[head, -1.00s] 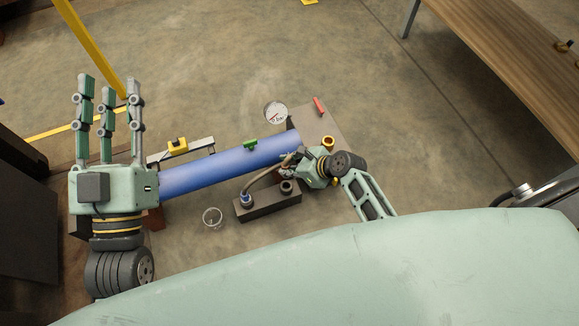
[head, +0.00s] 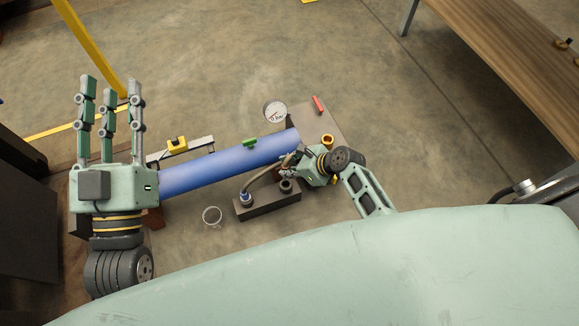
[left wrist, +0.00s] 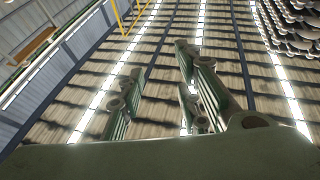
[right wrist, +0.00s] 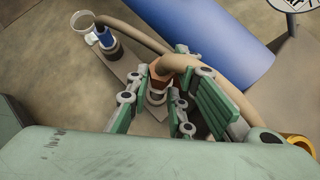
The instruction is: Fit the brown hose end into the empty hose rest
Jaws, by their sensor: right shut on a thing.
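A tan hose (head: 262,180) arches over a dark block (head: 262,210). Its blue end (head: 246,198) stands in the left rest of the block; this end also shows in the right wrist view (right wrist: 106,40). The empty hose rest (head: 286,186) is a dark ring at the block's right. My right gripper (head: 290,165) is shut on the hose near its brown end (right wrist: 159,78). In the right wrist view the brown end points down, close above the empty rest (right wrist: 155,97); fingers partly hide the gap. My left gripper (head: 108,95) is open and empty, fingers spread, away from the block.
A large blue pipe (head: 225,168) lies just behind the block. A clear cup (head: 212,215) stands left of the block. A gauge (head: 275,112), a red handle (head: 318,104) and a brass ring (head: 328,141) are near the plate. Open floor lies beyond.

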